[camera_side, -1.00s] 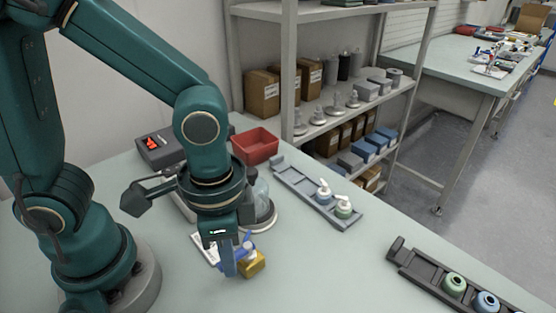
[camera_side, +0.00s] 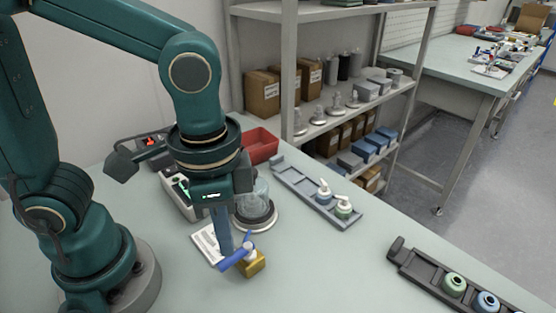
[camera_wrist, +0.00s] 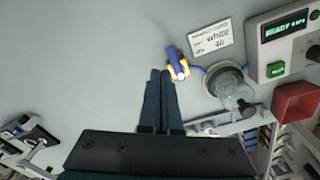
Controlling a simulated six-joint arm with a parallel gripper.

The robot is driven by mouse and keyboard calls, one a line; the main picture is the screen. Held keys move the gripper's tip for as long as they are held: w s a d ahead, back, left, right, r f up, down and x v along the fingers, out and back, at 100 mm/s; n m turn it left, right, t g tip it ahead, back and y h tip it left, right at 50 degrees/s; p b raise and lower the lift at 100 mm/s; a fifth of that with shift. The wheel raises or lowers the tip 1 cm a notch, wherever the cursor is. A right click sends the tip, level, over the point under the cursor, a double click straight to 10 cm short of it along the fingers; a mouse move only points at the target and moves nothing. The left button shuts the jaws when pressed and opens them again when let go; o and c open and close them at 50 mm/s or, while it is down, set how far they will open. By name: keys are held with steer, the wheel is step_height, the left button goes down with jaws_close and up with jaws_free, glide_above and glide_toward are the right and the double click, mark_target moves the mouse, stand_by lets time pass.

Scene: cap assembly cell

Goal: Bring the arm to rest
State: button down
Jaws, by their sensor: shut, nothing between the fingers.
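My gripper (camera_side: 224,240) is shut and empty, pointing down above the table; in the wrist view its fingers (camera_wrist: 160,76) lie together. Just beyond the fingertips, a yellow block (camera_side: 252,264) stands on the table with a blue tool-like piece (camera_side: 237,255) across it. Both show close to the fingertips in the wrist view, where the blue piece (camera_wrist: 173,56) lies over the yellow. I cannot tell whether the fingers touch the blue piece. My arm is bent over the left part of the table.
A white card (camera_side: 207,243), a round station with a clear dome (camera_side: 256,207) and a control box (camera_side: 181,197) stand beside the gripper. A red bin (camera_side: 261,145) is behind. A grey rack (camera_side: 292,182) holds two bottles; a dark rack (camera_side: 420,268) stands front right.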

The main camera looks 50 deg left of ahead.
steer(key=a+r+n+t, duration=0.4)
steer(key=a+n+t, duration=0.1)
steer(key=a, duration=0.3)
steer(key=shift+w+a+r+n, duration=0.3)
steer(key=shift+w+a+n, duration=0.05)
steer(key=shift+w+n, duration=0.05)
